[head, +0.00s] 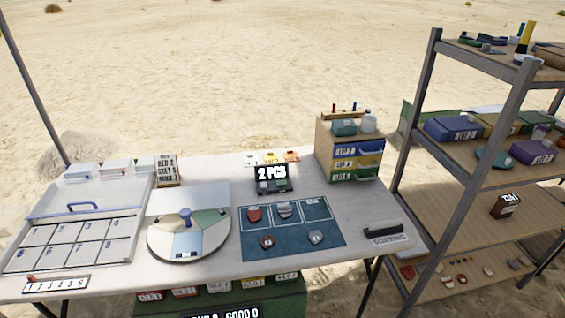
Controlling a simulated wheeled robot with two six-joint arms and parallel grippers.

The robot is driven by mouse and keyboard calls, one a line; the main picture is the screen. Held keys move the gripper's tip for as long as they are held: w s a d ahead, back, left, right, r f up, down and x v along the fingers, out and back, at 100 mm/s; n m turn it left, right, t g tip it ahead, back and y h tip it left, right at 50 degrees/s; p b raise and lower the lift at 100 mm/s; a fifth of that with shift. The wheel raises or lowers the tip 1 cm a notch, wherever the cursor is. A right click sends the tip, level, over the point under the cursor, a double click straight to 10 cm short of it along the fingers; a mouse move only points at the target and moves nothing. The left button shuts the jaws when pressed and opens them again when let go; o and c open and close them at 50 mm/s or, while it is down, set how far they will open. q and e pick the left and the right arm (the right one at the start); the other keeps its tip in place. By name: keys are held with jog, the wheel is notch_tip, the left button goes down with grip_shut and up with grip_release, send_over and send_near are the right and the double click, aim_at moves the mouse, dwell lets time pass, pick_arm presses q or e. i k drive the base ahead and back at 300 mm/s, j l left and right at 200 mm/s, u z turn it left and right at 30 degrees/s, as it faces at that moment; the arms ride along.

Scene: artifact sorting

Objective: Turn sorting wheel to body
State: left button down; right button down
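The sorting wheel (160,238) is a round disc lying flat on the left half of the table, split into coloured sectors: pale cream, greenish and light blue. A blue knob (185,217) stands up near its middle. The light blue sector points toward the table's front edge, and the greenish one lies at the back right. Small marks show on the sectors, too small to read. A plain pale panel stands just behind the wheel. Neither of my grippers shows in the head view.
A numbered tray (75,243) with a blue handle lies left of the wheel. A dark blue mat (285,245) with several pieces lies to its right. A drawer box (350,148) stands at the back right. A metal shelf (440,200) is at the right.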

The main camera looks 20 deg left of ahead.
aim_at(187, 235)
jog(key=u, duration=1.3)
